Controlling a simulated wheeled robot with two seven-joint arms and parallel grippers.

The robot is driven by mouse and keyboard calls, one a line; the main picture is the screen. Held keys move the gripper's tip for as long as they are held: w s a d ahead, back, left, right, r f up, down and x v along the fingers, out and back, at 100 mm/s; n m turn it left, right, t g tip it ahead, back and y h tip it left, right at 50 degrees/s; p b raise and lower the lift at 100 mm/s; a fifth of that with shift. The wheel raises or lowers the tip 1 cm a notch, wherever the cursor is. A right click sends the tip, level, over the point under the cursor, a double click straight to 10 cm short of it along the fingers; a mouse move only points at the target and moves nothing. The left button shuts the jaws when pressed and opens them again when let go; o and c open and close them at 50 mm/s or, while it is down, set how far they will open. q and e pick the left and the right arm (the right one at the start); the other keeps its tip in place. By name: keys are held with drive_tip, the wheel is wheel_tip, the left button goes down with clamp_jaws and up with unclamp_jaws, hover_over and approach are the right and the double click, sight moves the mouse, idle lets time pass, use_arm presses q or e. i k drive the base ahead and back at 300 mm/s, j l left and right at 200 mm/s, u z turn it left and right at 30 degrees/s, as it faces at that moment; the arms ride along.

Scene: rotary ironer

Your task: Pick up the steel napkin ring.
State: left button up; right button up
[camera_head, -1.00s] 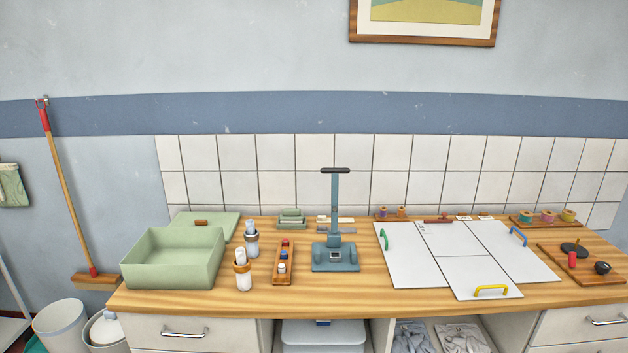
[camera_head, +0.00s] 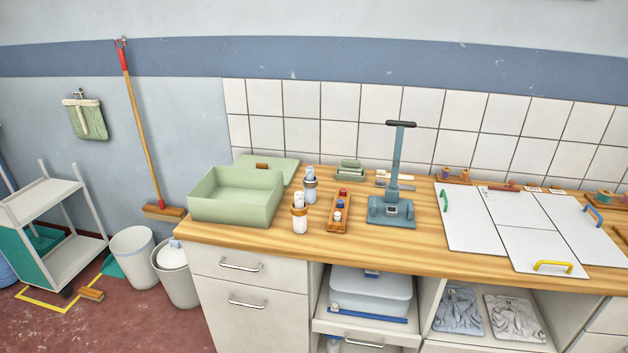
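I cannot make out a steel napkin ring for certain in the head view. Neither of my grippers shows in this view. The wooden worktop (camera_head: 330,250) holds a green open box (camera_head: 235,203), two white bottles with a brown-collared one (camera_head: 299,220) in front, and a narrow wooden tray (camera_head: 338,226) with small coloured items. A blue-grey press (camera_head: 391,210) with an upright lever stands right of the tray. Any small ring among these things is too small to tell.
White panels (camera_head: 485,228) with coloured handles cover the worktop's right part. Below are drawers (camera_head: 250,269) and open shelves with folded cloths (camera_head: 460,310). On the floor at left are a white cart (camera_head: 48,210), bins (camera_head: 134,254) and a leaning broom (camera_head: 140,125).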

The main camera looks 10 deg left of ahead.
sight(307, 184)
drive_tip(key=i+j+z, duration=0.1)
drive_tip(key=j+z, duration=0.25)
drive_tip(key=j, duration=0.15)
drive_tip(key=j+z, duration=0.35)
drive_tip(key=j, duration=0.2)
drive_tip(key=j+z, duration=0.35)
drive_tip(key=j, duration=0.2)
